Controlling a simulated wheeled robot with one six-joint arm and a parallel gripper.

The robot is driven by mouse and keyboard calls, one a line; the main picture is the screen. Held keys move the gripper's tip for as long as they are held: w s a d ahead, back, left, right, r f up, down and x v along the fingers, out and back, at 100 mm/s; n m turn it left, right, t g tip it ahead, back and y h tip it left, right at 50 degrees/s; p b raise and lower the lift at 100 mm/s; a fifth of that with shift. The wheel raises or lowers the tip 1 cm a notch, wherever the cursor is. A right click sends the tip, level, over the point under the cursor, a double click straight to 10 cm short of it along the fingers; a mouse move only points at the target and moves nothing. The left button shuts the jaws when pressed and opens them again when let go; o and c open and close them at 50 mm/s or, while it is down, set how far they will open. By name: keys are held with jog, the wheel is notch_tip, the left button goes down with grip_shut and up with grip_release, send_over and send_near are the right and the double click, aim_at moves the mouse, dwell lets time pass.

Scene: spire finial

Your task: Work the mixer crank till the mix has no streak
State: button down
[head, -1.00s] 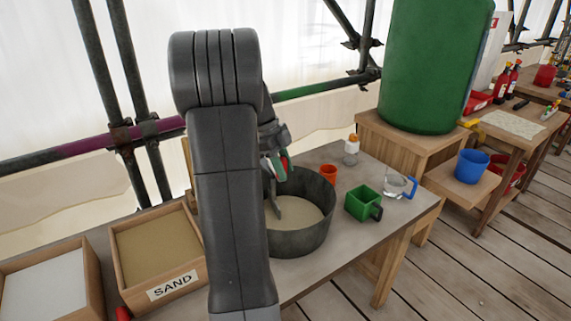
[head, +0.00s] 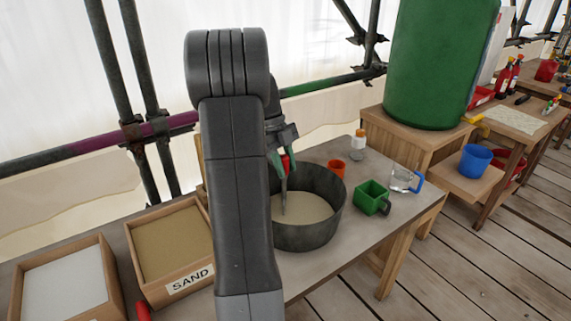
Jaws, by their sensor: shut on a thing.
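The mixing tub (head: 308,236) is a dark grey round pan on the workbench, partly hidden on its left by my arm. Inside it lies a pale beige mix (head: 306,207); its visible surface looks even, but the left part is hidden. A thin grey paddle (head: 284,197) reaches down into the mix. My gripper (head: 284,160) is above the tub's left rear side, shut on a red crank grip (head: 286,166) that shows between the fingers.
An open wooden box of sand (head: 208,268) and a box of white powder (head: 104,262) stand at left.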

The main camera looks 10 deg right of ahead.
jog(key=c, duration=1.1)
grip_release()
jog(key=p+v, duration=0.1)
jog(key=v, duration=1.3)
